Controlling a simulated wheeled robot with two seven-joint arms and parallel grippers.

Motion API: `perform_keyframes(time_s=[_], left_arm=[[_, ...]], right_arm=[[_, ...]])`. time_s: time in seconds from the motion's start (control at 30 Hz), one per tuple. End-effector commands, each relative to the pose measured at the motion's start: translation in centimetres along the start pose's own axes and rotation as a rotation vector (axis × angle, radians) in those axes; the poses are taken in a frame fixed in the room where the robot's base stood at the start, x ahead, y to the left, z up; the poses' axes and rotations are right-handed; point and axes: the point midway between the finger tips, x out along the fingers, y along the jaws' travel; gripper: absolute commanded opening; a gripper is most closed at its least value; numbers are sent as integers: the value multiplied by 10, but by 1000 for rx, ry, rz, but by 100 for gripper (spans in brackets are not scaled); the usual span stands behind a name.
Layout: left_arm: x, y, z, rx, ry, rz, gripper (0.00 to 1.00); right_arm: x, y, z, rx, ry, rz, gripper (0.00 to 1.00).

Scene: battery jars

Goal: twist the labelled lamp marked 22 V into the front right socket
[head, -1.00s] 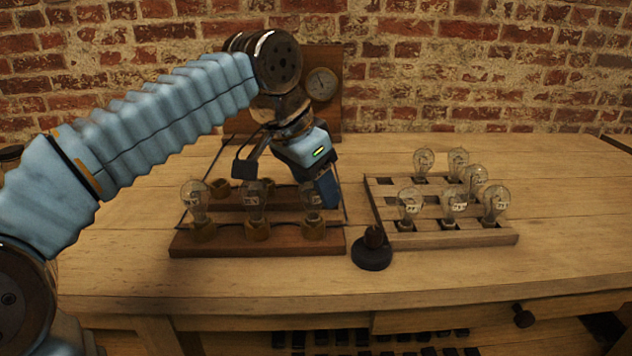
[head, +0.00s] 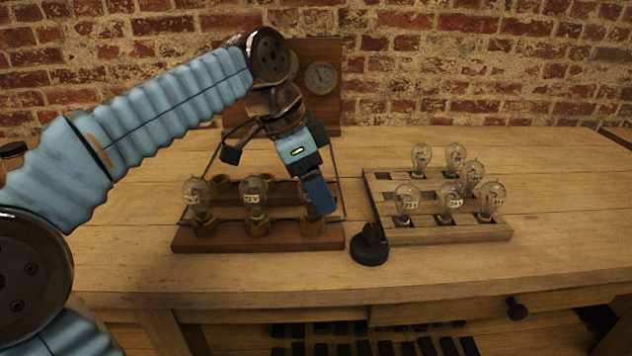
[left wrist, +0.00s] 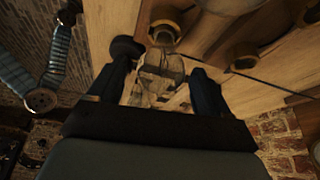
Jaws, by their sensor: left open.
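My left gripper (head: 318,196) is over the front right socket (head: 312,225) of the wooden socket board (head: 200,243). Its fingers are open, one on each side of a clear glass lamp, as the left wrist view shows with the gripper (left wrist: 165,75) and the lamp (left wrist: 160,68). That lamp stands at the brass front right socket (left wrist: 166,30). In the head view the gripper mostly hides it. Its label cannot be read, and how deep it sits cannot be told. My right gripper is not in view.
Two labelled lamps stand in the front left (head: 197,196) and front middle (head: 255,196) sockets. A slatted rack (head: 455,235) holds several lamps at right. A black-based knob switch (head: 370,248) stands between board and rack. A dial (head: 322,77) on a wooden panel rises behind.

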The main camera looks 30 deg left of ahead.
Motion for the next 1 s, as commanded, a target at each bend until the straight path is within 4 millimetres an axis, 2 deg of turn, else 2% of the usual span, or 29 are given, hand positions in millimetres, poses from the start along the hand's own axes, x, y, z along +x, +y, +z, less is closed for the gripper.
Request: perform_keyframes(time_s=[0.17,0.27,0.47,0.7,0.87,1.0], left_arm=[[-1,0,0,0,1,-1,79],[-11,0,-1,0,3,-3,79],[-55,-1,-2,-1,5,-4,79],[-110,-1,-1,-1,3,-3,79],[-130,-1,-1,0,1,-1,79],[-137,0,0,0,0,0,79]], right_arm=[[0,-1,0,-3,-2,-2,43],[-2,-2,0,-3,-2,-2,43],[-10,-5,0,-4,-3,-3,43],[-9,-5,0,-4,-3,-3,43],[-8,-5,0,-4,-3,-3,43],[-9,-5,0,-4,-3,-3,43]])
